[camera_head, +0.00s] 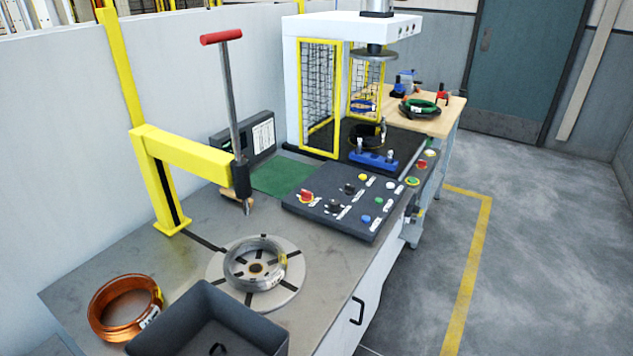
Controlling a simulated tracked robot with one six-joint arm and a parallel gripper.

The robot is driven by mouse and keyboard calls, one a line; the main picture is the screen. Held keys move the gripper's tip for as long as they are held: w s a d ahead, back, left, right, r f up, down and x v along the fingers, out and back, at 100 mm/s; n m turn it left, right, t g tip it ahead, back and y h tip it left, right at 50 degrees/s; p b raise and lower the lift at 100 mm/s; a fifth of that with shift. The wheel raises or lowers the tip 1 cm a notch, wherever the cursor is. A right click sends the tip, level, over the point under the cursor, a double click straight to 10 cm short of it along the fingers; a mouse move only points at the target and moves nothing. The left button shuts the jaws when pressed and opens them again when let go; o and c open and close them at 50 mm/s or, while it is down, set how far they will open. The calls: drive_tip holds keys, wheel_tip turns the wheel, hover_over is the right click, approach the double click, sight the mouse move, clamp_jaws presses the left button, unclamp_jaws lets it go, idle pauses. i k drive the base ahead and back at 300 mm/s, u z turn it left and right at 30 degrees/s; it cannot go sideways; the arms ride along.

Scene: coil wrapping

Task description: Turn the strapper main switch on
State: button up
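A dark control panel (350,222) lies on the bench right of the middle. At its left end is a red knob on a yellow plate (306,196), which looks like a main switch. Its on or off position is too small to tell. The white labels are too small to read, so I cannot tell for sure which control is the strapper main switch. My gripper is not in view.
A yellow post with an arm (185,150) and red-handled lever (221,37) stands left of the panel. A wire coil (255,262) lies on a round plate. A copper coil (125,308) and dark bin (210,325) are in front. The floor (540,260) at right is clear.

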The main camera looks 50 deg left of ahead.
sight(306, 196)
drive_tip(key=z, duration=0.05)
drive_tip(key=i, duration=2.55)
drive_tip(key=u, duration=2.8)
